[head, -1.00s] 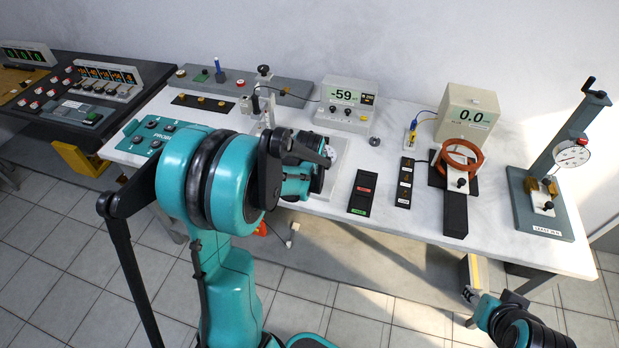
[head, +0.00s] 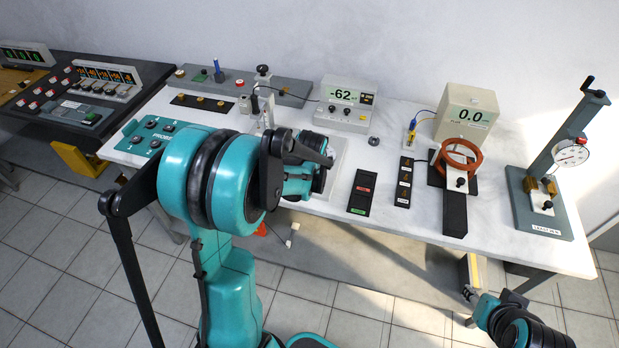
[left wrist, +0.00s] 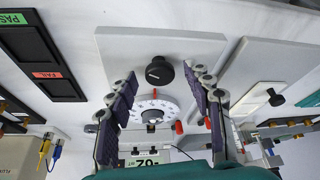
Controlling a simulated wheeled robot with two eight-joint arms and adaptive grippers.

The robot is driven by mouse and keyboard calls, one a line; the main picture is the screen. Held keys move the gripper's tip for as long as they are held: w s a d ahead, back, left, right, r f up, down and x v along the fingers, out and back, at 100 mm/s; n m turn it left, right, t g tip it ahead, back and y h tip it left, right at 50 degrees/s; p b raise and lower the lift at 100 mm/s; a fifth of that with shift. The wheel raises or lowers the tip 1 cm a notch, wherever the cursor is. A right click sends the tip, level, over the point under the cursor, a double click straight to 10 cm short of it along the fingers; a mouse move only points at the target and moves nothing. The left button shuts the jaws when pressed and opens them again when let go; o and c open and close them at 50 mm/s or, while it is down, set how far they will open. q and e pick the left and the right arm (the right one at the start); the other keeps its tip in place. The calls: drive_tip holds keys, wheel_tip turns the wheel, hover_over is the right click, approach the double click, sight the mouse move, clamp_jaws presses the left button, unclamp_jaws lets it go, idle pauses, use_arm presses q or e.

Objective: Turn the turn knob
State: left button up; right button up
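In the left wrist view a black round knob (left wrist: 160,72) with a white line on top sits on a light plate. A white dial with a red pointer (left wrist: 149,108) shows just below it. My left gripper (left wrist: 161,76) is open, with one finger on each side of the knob and a visible gap on both sides. In the head view my left gripper (head: 326,165) is over the bench's middle and its arm hides the knob. My right gripper (head: 472,294) is low at the right, in front of the bench; its fingers are too small to read.
A meter box (head: 345,104) reading -62 stands at the back. A teal probe panel (head: 158,135) is at left. Bare bench shows around the PASS/FAIL panel.

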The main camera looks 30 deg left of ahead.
use_arm(q)
drive_tip(key=shift+r, duration=0.1)
drive_tip(key=v, duration=1.1)
drive_tip(key=shift+r, duration=0.4)
drive_tip(key=shift+s+d, duration=0.15)
drive_tip(key=s+d+m+t+h, duration=0.2)
drive_tip(key=s+d+m, duration=0.4)
drive_tip(key=s+d, duration=0.6)
drive_tip(key=shift+s+d+r+t, duration=0.35)
drive_tip(key=shift+s+r+t, duration=0.2)
drive_tip(key=shift+s, duration=0.7)
